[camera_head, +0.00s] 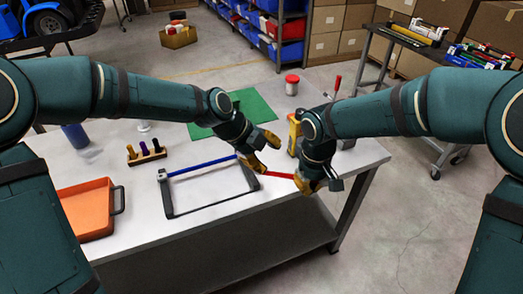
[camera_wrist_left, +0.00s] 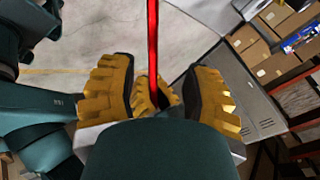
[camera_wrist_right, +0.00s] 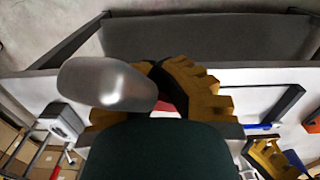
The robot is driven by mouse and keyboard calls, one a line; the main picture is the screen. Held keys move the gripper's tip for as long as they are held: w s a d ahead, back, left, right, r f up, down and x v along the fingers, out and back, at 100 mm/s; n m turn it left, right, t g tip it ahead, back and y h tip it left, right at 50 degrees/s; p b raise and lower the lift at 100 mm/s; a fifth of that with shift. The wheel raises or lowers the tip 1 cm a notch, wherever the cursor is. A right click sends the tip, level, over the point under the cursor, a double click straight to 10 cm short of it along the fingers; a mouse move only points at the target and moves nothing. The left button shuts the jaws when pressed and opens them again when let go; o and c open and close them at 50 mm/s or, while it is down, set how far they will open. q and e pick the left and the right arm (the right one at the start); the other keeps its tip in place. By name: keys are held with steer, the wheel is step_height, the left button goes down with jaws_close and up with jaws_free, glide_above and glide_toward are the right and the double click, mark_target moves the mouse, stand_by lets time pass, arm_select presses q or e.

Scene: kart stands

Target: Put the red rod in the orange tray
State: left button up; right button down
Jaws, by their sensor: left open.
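The red rod (camera_head: 281,175) is held above the front edge of the table, between my two grippers. My right gripper (camera_head: 306,184) is shut on its right end; a bit of red shows between its fingers in the right wrist view (camera_wrist_right: 166,107). My left gripper (camera_head: 262,150) is open close to the rod. In the left wrist view the rod (camera_wrist_left: 153,45) runs upright between the spread left fingers; I cannot tell whether they touch it. The orange tray (camera_head: 88,204) lies at the table's left and looks empty.
A black frame (camera_head: 205,205) with a blue rod (camera_head: 203,166) along its back lies between tray and grippers. A wooden holder (camera_head: 147,157), green mat (camera_head: 246,112) and red-lidded jar (camera_head: 292,84) stand behind. A grey rounded piece (camera_wrist_right: 108,85) covers part of the right fingers.

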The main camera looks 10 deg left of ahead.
mark_target(289, 176)
arm_select(q)
steer(key=x, duration=0.9)
steer(key=shift+w+d+f, duration=0.2)
steer(key=shift+d+f, duration=0.05)
steer(key=shift+f, duration=0.05)
jaws_close()
arm_select(e)
steer(key=c, duration=1.1)
jaws_free()
steer(key=shift+o, duration=0.2)
steer(key=shift+r, duration=0.1)
